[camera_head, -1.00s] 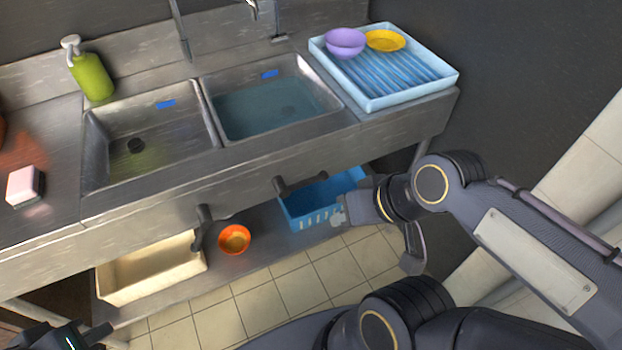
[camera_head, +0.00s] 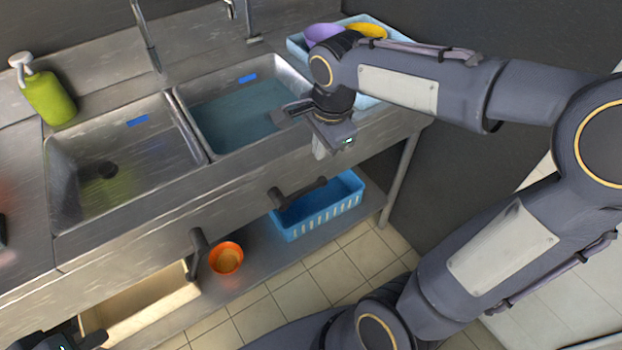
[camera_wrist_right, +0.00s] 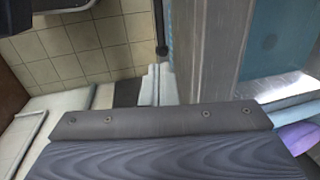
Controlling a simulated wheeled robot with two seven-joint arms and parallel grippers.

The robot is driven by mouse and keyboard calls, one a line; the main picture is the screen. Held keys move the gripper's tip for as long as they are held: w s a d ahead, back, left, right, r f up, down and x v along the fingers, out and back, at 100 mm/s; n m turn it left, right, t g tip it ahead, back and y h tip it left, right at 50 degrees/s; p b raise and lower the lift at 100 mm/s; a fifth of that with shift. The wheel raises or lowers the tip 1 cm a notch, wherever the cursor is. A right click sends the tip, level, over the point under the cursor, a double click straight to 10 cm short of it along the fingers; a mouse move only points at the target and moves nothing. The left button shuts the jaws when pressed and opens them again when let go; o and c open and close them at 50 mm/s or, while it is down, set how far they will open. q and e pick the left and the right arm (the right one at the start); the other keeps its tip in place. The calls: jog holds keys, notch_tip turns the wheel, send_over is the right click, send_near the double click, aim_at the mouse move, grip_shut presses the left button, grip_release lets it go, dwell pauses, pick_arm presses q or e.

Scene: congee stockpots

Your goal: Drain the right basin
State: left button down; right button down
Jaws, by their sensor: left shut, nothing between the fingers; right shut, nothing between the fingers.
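The right basin (camera_head: 235,118) holds bluish water, and its drain is not clearly visible. A dark lever handle (camera_head: 300,192) sticks out below the counter front under this basin; in the right wrist view a dark lever (camera_wrist_right: 160,30) shows beside the counter edge. My right gripper (camera_head: 321,150) is shut and empty. It is beside the counter's front edge at the basin's right corner, above and right of the handle and apart from it. My left gripper (camera_head: 80,340) is shut at the bottom left corner, partly cut off.
The left basin (camera_head: 85,195) looks empty, with a dark drain. A second lever (camera_head: 197,248) is below it. An orange bowl (camera_head: 226,258), blue basket (camera_head: 335,210) and cream bin (camera_head: 150,305) are underneath. The drying rack (camera_head: 296,46) is partly hidden behind my right arm.

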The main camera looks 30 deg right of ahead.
aim_at(310, 187)
pick_arm(q)
jog(key=shift+f+b, duration=0.6)
jog(key=shift+b, duration=0.05)
pick_arm(e)
jog(key=w+f, duration=0.1)
jog(key=f, duration=0.8)
jog(key=w+f, duration=0.1)
jog(key=f, duration=0.3)
jog(key=shift+w+a+f, duration=0.15)
jog(key=shift+w+f, duration=0.15)
jog(key=shift+f, duration=0.1)
pick_arm(q)
jog(key=shift+s, duration=0.1)
